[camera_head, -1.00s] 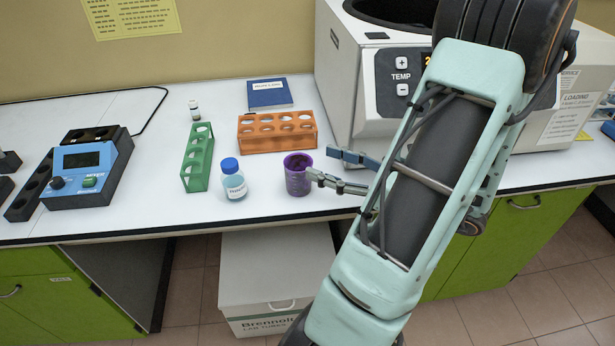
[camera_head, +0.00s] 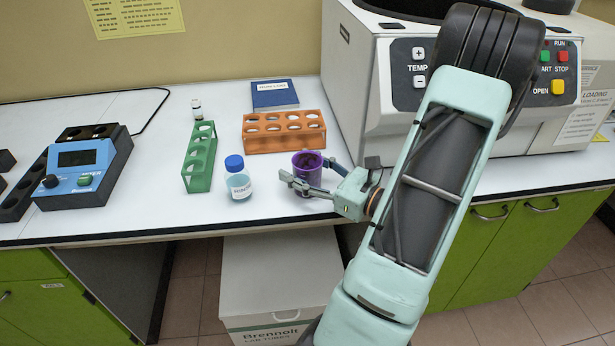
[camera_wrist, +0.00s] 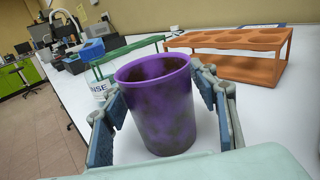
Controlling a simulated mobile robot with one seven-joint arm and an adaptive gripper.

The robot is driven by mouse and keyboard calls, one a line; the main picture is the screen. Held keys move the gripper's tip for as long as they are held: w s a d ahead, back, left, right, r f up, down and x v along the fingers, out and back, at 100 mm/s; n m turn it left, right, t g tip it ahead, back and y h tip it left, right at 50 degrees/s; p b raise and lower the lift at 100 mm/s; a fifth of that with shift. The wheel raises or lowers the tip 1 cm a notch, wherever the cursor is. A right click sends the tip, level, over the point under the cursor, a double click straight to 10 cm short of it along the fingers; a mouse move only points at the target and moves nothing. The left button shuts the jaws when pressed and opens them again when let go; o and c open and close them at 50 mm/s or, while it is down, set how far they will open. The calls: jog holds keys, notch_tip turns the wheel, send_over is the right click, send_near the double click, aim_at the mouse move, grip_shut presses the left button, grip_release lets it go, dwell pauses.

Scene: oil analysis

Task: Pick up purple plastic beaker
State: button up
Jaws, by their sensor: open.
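The purple plastic beaker (camera_head: 308,169) stands upright on the white bench top, near its front edge, in the head view. In the wrist view the purple beaker (camera_wrist: 161,105) is large and central, with dark smudges on its wall. My gripper (camera_head: 305,177) is low at the beaker, coming from the right. In the wrist view my gripper (camera_wrist: 165,105) is open, with one finger on each side of the beaker. The left finger is close to the wall or touching it; I cannot tell which. A finger hides part of the beaker's lower side in the head view.
A blue-capped bottle (camera_head: 238,180) stands just left of the beaker. An orange rack (camera_head: 284,146) is close behind it, and a green rack (camera_head: 199,158) is farther left. A white machine (camera_head: 365,90) stands at the back right. The bench's front edge is near.

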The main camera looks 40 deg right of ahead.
aim_at(297, 165)
jog(key=shift+x, duration=2)
jog(key=shift+s, duration=0.1)
jog(key=c, duration=1.3)
